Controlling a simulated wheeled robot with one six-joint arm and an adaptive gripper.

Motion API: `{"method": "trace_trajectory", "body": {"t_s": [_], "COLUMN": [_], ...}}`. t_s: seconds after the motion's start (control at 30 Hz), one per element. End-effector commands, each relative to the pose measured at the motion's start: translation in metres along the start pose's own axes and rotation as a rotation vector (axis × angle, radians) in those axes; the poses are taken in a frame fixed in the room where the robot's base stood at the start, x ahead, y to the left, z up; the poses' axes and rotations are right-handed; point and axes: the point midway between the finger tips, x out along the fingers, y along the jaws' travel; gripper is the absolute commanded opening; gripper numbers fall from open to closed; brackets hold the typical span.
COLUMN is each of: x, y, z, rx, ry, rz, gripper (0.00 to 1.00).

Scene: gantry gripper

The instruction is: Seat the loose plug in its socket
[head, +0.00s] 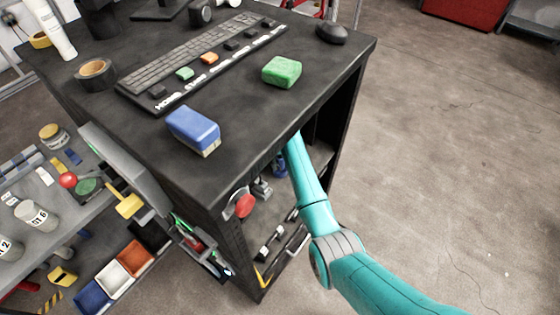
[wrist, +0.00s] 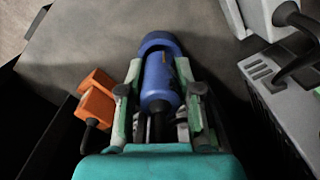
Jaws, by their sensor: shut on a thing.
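My gripper (wrist: 159,80) is shut on a blue cylindrical plug (wrist: 157,92) in the wrist view. The fingers lie on both sides of its body. A wider blue round part (wrist: 160,42) shows at the plug's far end; I cannot tell whether it belongs to the plug or is a separate socket. No socket opening shows clearly. In the head view my arm reaches under the black tabletop into the cabinet, and the gripper is mostly hidden there.
In the wrist view, an orange connector (wrist: 97,98) with a black lead is close on the left. A grey slotted unit (wrist: 275,85) and black cable stand right. On the black table (head: 235,115) lie a blue block (head: 193,130) and a green block (head: 281,71).

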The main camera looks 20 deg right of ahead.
Motion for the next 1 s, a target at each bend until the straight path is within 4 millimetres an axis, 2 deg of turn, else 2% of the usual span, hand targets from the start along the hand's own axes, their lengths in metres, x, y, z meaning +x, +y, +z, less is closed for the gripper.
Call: {"method": "trace_trajectory", "body": {"t_s": [0.57,0.6,0.67,0.7,1.0], "x": [0.013,0.012,0.012,0.012,0.011], "y": [0.000,0.000,0.000,0.000,0.000], "z": [0.000,0.000,0.000,0.000,0.000], "rx": [0.000,0.000,0.000,0.000,0.000], "ry": [0.000,0.001,0.001,0.001,0.001], "rz": [0.000,0.000,0.000,0.000,0.000], "gripper": [0.00,0.43,0.58,0.62,0.62]}}
